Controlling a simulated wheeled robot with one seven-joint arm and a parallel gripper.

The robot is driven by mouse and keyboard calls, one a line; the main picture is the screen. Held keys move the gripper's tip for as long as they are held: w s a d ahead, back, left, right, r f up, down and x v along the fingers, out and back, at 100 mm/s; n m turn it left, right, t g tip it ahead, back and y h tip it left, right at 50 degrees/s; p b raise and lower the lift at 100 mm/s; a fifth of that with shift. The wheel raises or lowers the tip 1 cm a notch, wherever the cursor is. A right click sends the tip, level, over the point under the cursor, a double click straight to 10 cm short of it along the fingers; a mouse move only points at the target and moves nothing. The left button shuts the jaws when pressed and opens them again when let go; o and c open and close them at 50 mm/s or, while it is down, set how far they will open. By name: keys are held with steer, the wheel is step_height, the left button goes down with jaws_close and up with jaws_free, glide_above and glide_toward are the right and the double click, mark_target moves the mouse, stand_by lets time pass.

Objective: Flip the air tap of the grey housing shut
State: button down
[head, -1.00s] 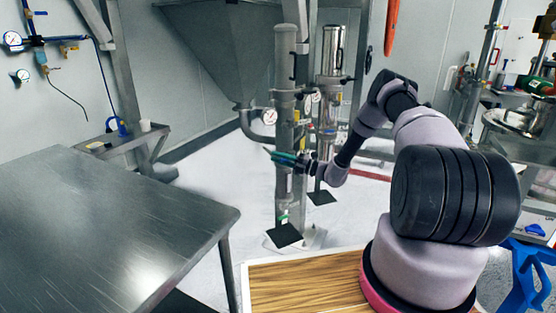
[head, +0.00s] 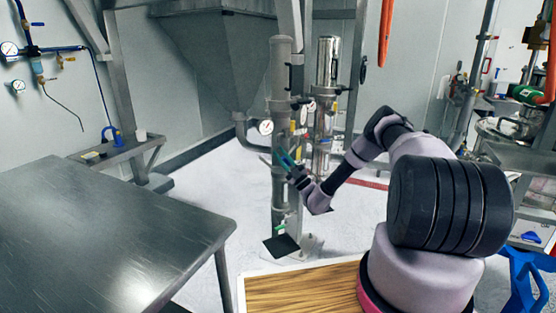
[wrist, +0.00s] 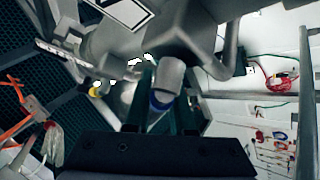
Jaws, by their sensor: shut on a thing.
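The grey housing (head: 281,72) is the upright matte column left of the shiny steel one in the head view. My gripper (head: 285,159) has green fingers and is at the lower part of this column, tilted up and to the left. In the wrist view my gripper (wrist: 161,110) has its two fingers on either side of a grey, rounded piece with a blue band (wrist: 160,100), which I take to be the air tap. The fingers are shut on it. Its handle angle cannot be made out, and the head view is too small to show the tap.
A shiny steel housing (head: 327,65) stands just right of the grey one, with a pressure gauge (head: 265,127) to the left. A steel table (head: 100,235) fills the left front. A black foot plate (head: 281,246) lies below the column. Open floor lies between table and column.

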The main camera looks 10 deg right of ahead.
steer(key=shift+w+d+r+m+t+h, duration=0.15)
steer(key=shift+d+m+t+h, duration=0.35)
steer(key=shift+m+t+h, duration=1.1)
steer(key=shift+w+d+r+m+t+h, duration=0.2)
steer(key=shift+d+m+t+h, duration=0.45)
steer(key=shift+m+h, duration=1.8)
steer(key=shift+w+d+r+m+t+h, duration=0.15)
steer(key=shift+d+m+t+h, duration=0.25)
steer(key=shift+m+t+h, duration=1.6)
steer(key=shift+m+g+y, duration=0.45)
steer(key=shift+m+g, duration=0.2)
steer(key=shift+m, duration=0.2)
steer(key=c, duration=0.8)
jaws_free()
steer(key=shift+o, duration=0.2)
steer(key=shift+f, duration=0.1)
steer(key=v, duration=1)
steer(key=shift+s+d+f, duration=0.15)
steer(key=shift+s+f, duration=0.05)
steer(key=shift+s, duration=0.1)
